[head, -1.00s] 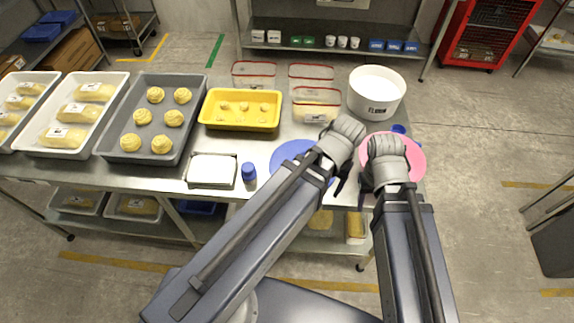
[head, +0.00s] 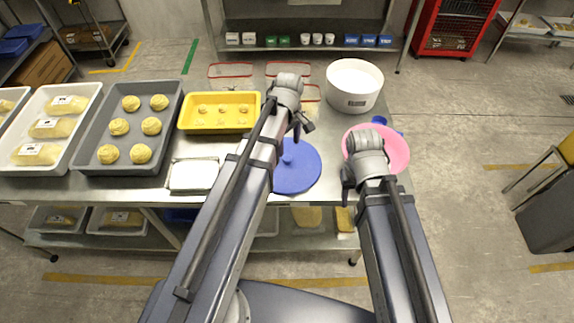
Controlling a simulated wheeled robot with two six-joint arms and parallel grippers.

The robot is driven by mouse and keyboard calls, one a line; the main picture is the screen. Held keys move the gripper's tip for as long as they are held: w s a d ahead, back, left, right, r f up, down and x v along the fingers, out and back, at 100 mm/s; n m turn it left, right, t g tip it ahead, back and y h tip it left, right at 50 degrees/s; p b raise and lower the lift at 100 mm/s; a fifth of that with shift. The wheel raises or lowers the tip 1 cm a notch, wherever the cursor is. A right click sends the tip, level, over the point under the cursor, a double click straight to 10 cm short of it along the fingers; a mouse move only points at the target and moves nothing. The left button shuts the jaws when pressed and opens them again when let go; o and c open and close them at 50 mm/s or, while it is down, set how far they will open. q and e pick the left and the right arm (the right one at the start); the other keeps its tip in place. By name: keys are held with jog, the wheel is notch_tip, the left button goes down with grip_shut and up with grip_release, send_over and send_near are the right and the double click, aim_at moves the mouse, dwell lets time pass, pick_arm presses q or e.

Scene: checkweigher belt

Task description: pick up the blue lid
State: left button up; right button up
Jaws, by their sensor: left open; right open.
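The blue lid (head: 305,177) is a flat round disc with a small knob, lying on the steel table near its front edge. My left arm covers part of its left side. My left gripper (head: 300,127) is open and empty, just beyond the lid's far edge in the picture. My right gripper (head: 348,178) is open, right of the lid and in front of the pink round bowl or lid (head: 394,150). I cannot tell how high either gripper is above the table.
A white tub (head: 354,88) stands behind the pink item, with a small blue object (head: 380,120) beside it. A yellow tray (head: 219,112), a grey tray with dough balls (head: 95,160) and a white pan (head: 193,175) are to the left. Clear, red-rimmed containers (head: 230,72) stand behind.

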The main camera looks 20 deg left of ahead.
aim_at(287, 158)
pick_arm(q)
jog(key=shift+f, duration=0.6)
pick_arm(e)
jog(key=shift+f, duration=0.65)
pick_arm(q)
jog(key=shift+f+b, duration=0.15)
jog(key=shift+b, duration=0.2)
pick_arm(e)
jog(key=shift+f, duration=0.1)
pick_arm(q)
jog(key=f+b, duration=0.5)
jog(key=shift+a, duration=0.25)
pick_arm(e)
notch_tip(287, 158, down, 5)
pick_arm(q)
grip_shut()
